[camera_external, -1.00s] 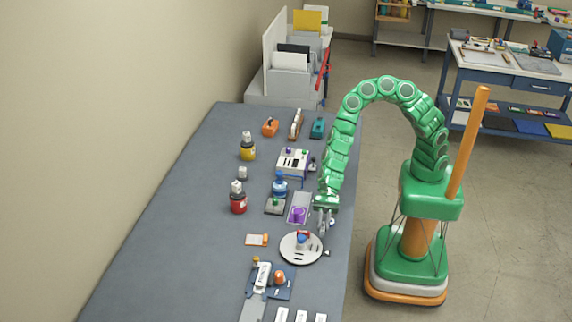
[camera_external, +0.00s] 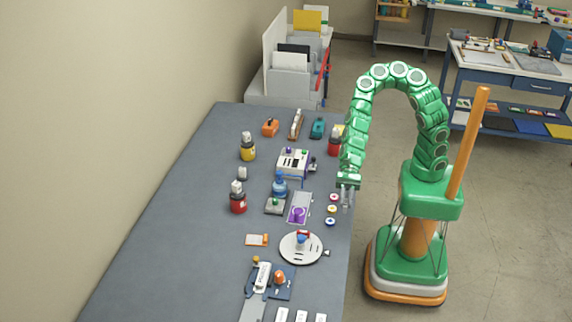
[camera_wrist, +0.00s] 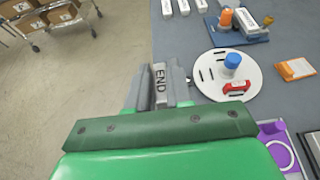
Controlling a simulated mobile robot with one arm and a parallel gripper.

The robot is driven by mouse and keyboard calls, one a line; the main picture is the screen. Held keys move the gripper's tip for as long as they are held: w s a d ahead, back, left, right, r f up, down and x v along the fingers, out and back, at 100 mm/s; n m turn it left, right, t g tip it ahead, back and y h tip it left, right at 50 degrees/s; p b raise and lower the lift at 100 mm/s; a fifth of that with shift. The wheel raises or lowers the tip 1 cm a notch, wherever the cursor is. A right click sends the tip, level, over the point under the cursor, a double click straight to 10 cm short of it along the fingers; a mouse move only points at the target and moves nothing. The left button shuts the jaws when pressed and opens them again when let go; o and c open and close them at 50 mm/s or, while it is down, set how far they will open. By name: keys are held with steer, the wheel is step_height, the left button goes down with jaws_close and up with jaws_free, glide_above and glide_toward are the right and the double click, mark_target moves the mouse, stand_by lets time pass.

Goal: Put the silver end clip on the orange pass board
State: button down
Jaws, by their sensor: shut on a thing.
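My gripper (camera_wrist: 160,88) is shut on the silver end clip (camera_wrist: 160,76), a narrow grey piece marked END that stands between the fingers in the wrist view. In the external view my gripper (camera_external: 347,196) hangs at the table's right edge, and the clip is too small to make out there. The orange pass board (camera_external: 257,240), a small flat board with a white face, lies on the table to the left of a round white plate. It also shows in the wrist view (camera_wrist: 297,69), at the right, apart from my gripper.
The round white slotted plate (camera_external: 288,250) carries a blue-topped knob (camera_wrist: 232,62) and a red clip (camera_wrist: 237,88). A blue fixture (camera_external: 284,287) with an orange knob stands in front. A purple piece (camera_external: 299,212) and red and yellow bottles stand further back. Bare table lies left of the board.

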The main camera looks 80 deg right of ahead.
step_height(320, 180, up, 19)
steer(key=m+t+h, duration=1.4)
steer(key=m, duration=0.4)
glide_above(258, 240)
steer(key=shift+s+d+f, duration=0.1)
steer(key=shift+f, duration=6.85)
steer(key=shift+s+d+f, duration=0.1)
steer(key=shift+f, duration=6.85)
steer(key=shift+w+a+f, duration=0.15)
steer(key=shift+f, duration=1.65)
